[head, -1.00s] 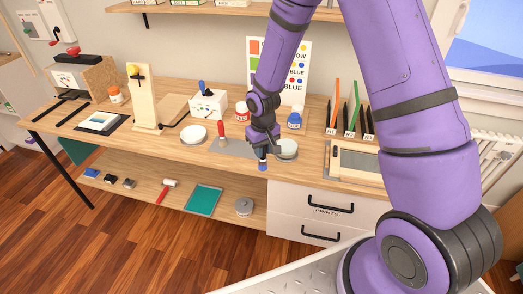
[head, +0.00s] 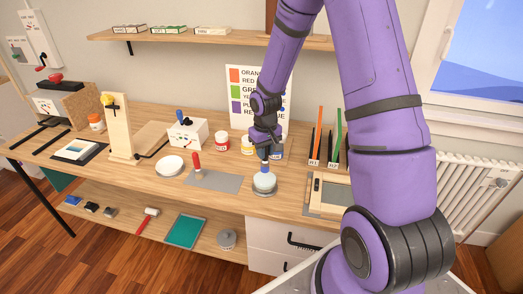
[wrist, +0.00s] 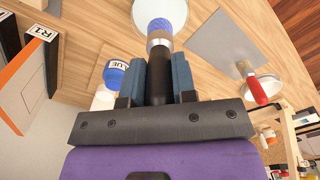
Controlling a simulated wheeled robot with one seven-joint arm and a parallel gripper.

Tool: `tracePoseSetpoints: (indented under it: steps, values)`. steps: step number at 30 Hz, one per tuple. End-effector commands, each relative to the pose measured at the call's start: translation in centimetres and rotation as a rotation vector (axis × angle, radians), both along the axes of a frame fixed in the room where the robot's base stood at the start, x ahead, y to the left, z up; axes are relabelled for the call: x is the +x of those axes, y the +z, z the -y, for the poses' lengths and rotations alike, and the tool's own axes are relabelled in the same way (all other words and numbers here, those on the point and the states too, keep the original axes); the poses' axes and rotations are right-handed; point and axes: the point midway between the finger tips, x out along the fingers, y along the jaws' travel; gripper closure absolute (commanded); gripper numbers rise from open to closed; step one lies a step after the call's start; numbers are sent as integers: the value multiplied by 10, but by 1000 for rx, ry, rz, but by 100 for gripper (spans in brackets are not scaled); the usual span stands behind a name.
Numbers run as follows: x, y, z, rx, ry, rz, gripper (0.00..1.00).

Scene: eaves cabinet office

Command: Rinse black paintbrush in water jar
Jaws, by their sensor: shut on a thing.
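My gripper (head: 264,154) is shut on a black paintbrush (wrist: 158,85), with its jaws (wrist: 160,80) on both sides of the black handle. The brush has a metal collar and a blue tip (head: 265,168), which points down. A pale round vessel (head: 264,185), apparently the water jar, stands on the bench directly below. It also shows at the top of the wrist view (wrist: 150,14), where the blue tip overlaps it. I cannot tell whether the tip is inside the vessel or just above it.
A blue-labelled paint bottle (wrist: 113,73) stands close beside the gripper. A red-handled tool (head: 197,162) lies by a grey plate (head: 215,181). A white dish (head: 170,166) is farther left.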

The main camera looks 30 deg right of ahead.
Motion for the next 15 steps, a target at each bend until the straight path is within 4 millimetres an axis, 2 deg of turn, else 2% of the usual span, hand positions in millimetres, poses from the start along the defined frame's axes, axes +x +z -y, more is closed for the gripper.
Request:
tracePoseSetpoints:
  steps: [9, 15]
  values:
    - [0, -32, 0, 0, 1, -2, 98]
    - [0, -44, 0, 0, 0, 0, 98]
